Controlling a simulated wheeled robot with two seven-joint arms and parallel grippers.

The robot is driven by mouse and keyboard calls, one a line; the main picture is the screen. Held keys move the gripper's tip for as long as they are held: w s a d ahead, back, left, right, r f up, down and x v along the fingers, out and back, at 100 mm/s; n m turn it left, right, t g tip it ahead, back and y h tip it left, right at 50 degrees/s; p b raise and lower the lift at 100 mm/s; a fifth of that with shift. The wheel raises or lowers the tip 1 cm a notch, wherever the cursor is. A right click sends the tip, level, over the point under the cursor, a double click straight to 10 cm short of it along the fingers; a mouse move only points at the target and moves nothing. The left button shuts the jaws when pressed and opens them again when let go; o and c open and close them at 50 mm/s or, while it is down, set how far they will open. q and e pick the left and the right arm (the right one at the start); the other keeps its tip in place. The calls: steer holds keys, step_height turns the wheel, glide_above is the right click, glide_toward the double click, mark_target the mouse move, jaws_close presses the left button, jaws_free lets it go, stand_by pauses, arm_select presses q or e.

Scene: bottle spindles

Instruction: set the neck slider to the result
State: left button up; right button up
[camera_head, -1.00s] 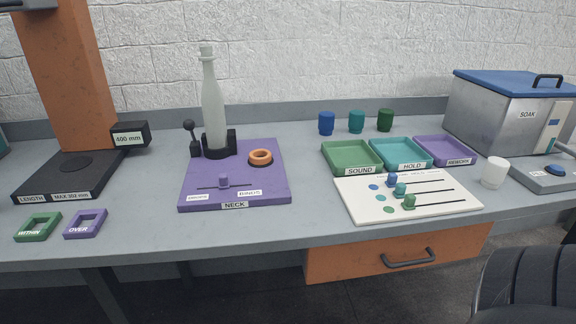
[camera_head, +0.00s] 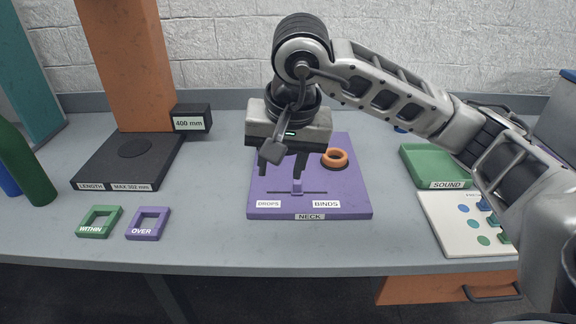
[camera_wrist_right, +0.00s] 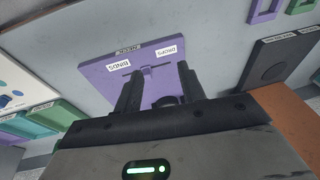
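The purple NECK board (camera_head: 345,190) lies on the table. Its slider (camera_head: 297,187), a small purple knob, stands near the middle of a dark slot, with a DROPS label (camera_head: 269,204) to the left and a BINDS label (camera_head: 326,204) to the right. My right gripper (camera_head: 283,172) is over the board, behind the slider, fingers apart and empty. In the right wrist view the slider (camera_wrist_right: 147,71) shows beyond and between the fingertips. The arm hides the pale bottle and its stand. My left gripper is out of view.
Left are the black LENGTH platform (camera_head: 100,172), the 400 mm block (camera_head: 192,118), and the WITHIN (camera_head: 84,222) and OVER (camera_head: 134,224) frames. The front table strip is clear.

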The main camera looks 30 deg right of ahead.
steer(key=w+d+r+h, duration=0.2)
steer(key=d+r, duration=0.1)
steer(key=d, duration=0.1)
glide_toward(297, 182)
steer(key=shift+t, duration=0.4)
steer(key=x, duration=0.9)
steer(key=shift+s+f, duration=0.15)
steer(key=shift+s, duration=0.15)
jaws_close()
